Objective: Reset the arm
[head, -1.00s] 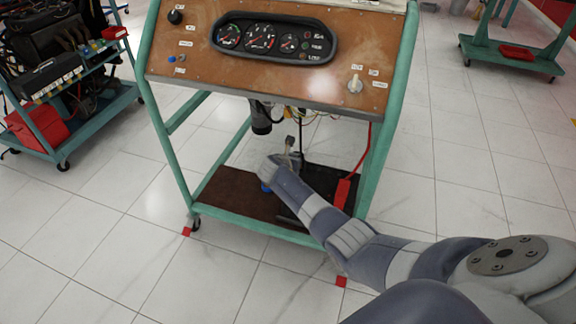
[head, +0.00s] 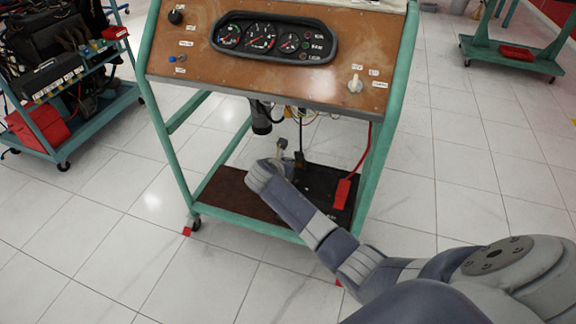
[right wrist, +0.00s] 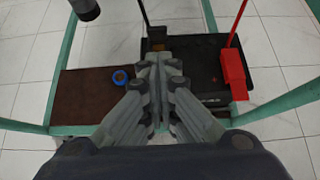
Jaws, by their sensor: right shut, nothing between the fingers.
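My right arm reaches in from the lower right of the head view, in front of the trainer stand's lower shelf (head: 222,190). Its gripper is mostly hidden by the wrist in that view. In the right wrist view my right gripper (right wrist: 158,62) is shut and empty, its fingers together above the shelf. A black battery-like block (right wrist: 198,72) lies beyond and right of the fingers. My left gripper is not in view.
The green-framed trainer stand (head: 152,110) has a gauge panel (head: 274,39) above my arm. A red connector (head: 343,193) hangs on a red cable at the right. A cart with an engine (head: 45,40) stands left. Tiled floor is clear in front and right.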

